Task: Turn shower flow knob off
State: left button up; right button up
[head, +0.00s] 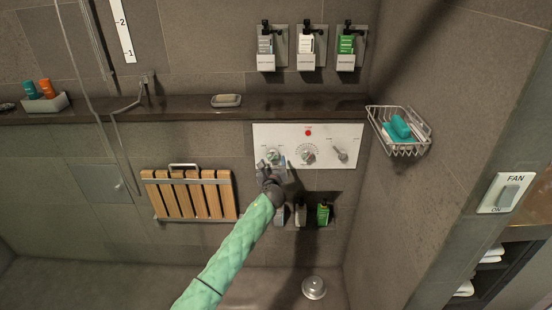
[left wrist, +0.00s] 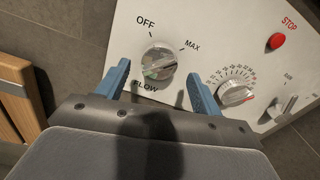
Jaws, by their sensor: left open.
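The white shower control panel (head: 352,134) is on the tiled wall. Its silver flow knob (head: 272,155) is the leftmost one. In the left wrist view the flow knob (left wrist: 158,60) sits below the OFF and MAX marks, with FLOW printed under it. I cannot tell for sure where its pointer stands. My left gripper (head: 270,171) is open at the panel's left part, and partly covers the area below the knob. In the left wrist view its blue fingers (left wrist: 156,84) are spread to either side below the knob; contact does not show. My right gripper is not in view.
A temperature dial (head: 308,154), a lever knob (head: 342,154) and a red stop button (head: 308,133) share the panel. A wooden folding seat (head: 190,194) is left of my arm. A wire basket (head: 398,131) hangs at right. Bottles (head: 323,213) stand below the panel.

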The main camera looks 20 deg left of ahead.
aim_at(273, 156)
pick_arm(q)
jog(key=shift+x, duration=1)
jog(key=shift+w, duration=0.35)
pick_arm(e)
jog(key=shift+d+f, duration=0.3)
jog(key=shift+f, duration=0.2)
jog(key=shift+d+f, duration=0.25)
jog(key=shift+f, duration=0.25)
pick_arm(q)
jog(key=shift+a, duration=0.1)
jog(key=shift+c, duration=0.3)
jog(key=c, duration=0.9)
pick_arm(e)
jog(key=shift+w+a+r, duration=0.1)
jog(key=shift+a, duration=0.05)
